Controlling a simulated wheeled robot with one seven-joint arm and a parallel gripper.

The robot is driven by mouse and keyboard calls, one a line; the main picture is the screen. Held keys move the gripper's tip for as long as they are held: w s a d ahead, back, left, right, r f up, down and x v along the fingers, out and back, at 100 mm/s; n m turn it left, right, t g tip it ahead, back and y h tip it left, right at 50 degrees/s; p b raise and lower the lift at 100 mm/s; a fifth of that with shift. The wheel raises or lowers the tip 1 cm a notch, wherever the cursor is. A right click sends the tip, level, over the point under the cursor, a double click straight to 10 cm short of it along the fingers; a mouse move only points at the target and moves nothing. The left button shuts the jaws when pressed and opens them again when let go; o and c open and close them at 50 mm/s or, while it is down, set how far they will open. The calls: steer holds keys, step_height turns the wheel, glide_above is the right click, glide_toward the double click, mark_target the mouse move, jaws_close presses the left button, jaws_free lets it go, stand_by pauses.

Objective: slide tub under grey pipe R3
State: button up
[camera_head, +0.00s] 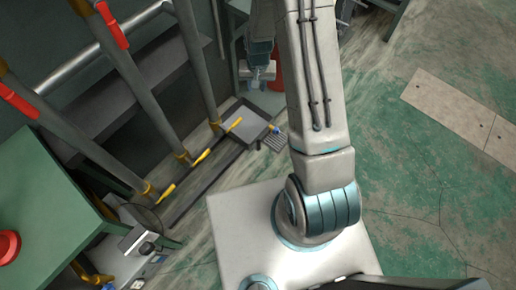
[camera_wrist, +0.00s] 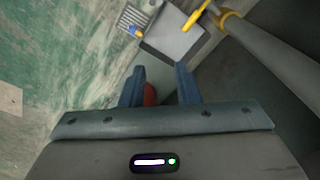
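The tub looks like a shallow, square grey tray with a dark rim (camera_head: 243,124), on the floor close to the foot of the rightmost grey pipe (camera_head: 197,62). In the wrist view the tub (camera_wrist: 172,42) lies ahead of the fingertips, and a yellow lever (camera_wrist: 196,16) beside the pipe (camera_wrist: 268,52) overlaps its edge. I cannot read any label that tells which pipe is R3. My gripper (camera_wrist: 161,72) is open, its two fingers apart and nothing held between them. In the head view my gripper (camera_head: 257,78) hangs behind the tub, partly hidden by my arm.
More grey pipes with yellow levers (camera_head: 166,190) stand to the left, two with red parts (camera_head: 112,26). A red object (camera_wrist: 150,95) shows between and beyond my fingers. A small grate (camera_head: 275,140) lies beside the tub.

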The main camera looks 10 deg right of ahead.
step_height(320, 180, down, 18)
steer(key=r+b, duration=0.1)
steer(key=b, duration=0.3)
steer(key=m+b, duration=0.1)
steer(key=b, duration=0.2)
glide_above(259, 145)
steer(key=w, duration=0.1)
steer(key=shift+g, duration=0.4)
step_height(259, 145, down, 12)
steer(key=shift+d+r, duration=0.1)
step_height(259, 145, down, 14)
steer(key=b, duration=0.4)
steer(key=shift+r, duration=0.25)
